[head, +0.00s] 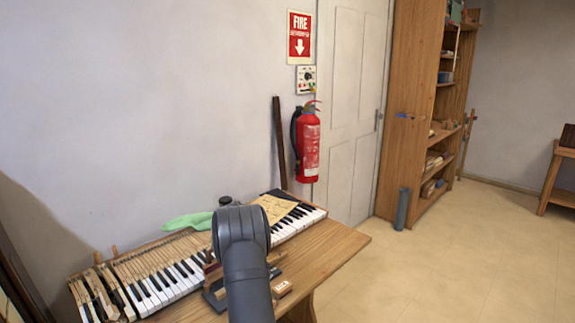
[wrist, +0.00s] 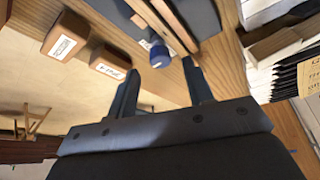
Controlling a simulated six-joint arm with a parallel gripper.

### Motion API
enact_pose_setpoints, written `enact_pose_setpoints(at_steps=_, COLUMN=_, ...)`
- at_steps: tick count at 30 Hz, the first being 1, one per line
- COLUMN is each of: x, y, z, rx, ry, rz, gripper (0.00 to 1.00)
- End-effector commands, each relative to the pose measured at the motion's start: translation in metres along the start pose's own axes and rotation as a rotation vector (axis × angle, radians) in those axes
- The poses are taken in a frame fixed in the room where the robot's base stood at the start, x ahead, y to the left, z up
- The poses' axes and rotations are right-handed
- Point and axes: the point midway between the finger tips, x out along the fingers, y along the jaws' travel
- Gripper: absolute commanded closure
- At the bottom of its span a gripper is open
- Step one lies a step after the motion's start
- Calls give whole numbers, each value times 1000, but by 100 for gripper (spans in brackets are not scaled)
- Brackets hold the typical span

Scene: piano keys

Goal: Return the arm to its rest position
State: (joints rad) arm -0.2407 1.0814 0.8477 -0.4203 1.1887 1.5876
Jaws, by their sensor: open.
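My gripper (wrist: 160,68) is open in the wrist view, its two dark fingers apart with nothing held between them. A small blue-capped object (wrist: 160,54) shows past the fingertips, close to the bench surface; I cannot tell the exact gap. In the head view my dark grey arm rises over the front of the wooden bench (head: 335,250) and hides the gripper. The piano keyboard (head: 165,285) lies along the bench behind the arm. Its keys (wrist: 285,55) also show at the right of the wrist view.
Two labelled wooden blocks (wrist: 66,37) (wrist: 108,64) sit near the bench edge. A dark holder (head: 213,293) stands beside my arm. A green cloth (head: 188,221) and paper (head: 274,207) lie by the keyboard. A fire extinguisher (head: 308,145) hangs on the wall.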

Motion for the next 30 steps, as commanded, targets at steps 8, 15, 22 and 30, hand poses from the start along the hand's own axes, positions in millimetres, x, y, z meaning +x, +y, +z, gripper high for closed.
enact_pose_setpoints(at_steps=8, x=28, y=0, z=0, rx=0, ry=0, rz=0, gripper=53)
enact_pose_setpoints(at_steps=15, x=30, y=0, z=0, rx=-2, ry=1, rz=-1, gripper=53)
enact_pose_setpoints(at_steps=22, x=28, y=0, z=0, rx=-2, ry=1, rz=-2, gripper=53)
enact_pose_setpoints(at_steps=30, x=-8, y=-1, z=0, rx=0, ry=1, rz=-4, gripper=53)
